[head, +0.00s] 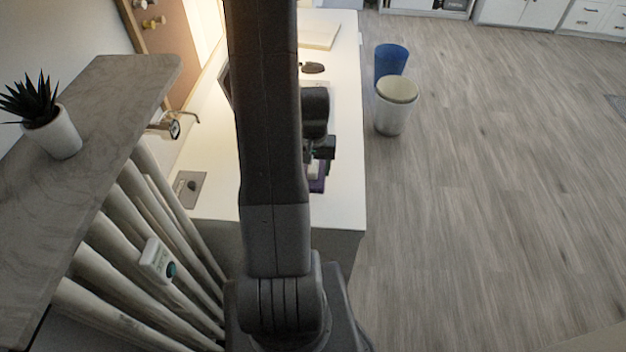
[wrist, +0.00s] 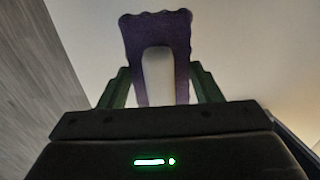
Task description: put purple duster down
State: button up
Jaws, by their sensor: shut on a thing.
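The purple duster (wrist: 172,25) has a purple block with a wavy edge and a pale middle part. In the wrist view it sits between the two green-grey fingers of my gripper (wrist: 160,88), which is shut on it. In the head view a small purple part of the duster (head: 317,184) shows below my gripper (head: 316,165), over the near part of the white desk (head: 340,205). My arm hides part of the desk and gripper. I cannot tell whether the duster touches the desktop.
A dark oval object (head: 313,68) and a pale board (head: 319,35) lie farther along the desk. Blue (head: 391,58) and white (head: 393,115) bins stand on the floor to the right. A grey ledge (head: 110,95) with a potted plant (head: 55,134) is at left. The desk's right strip is clear.

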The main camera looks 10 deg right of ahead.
aim_at(313, 165)
jog(key=shift+f, duration=2.5)
jog(key=shift+f, duration=0.2)
jog(key=o, duration=0.9)
jog(key=shift+o, duration=0.2)
jog(key=shift+r, duration=0.1)
notch_tip(313, 165, up, 12)
jog(key=shift+r, duration=0.15)
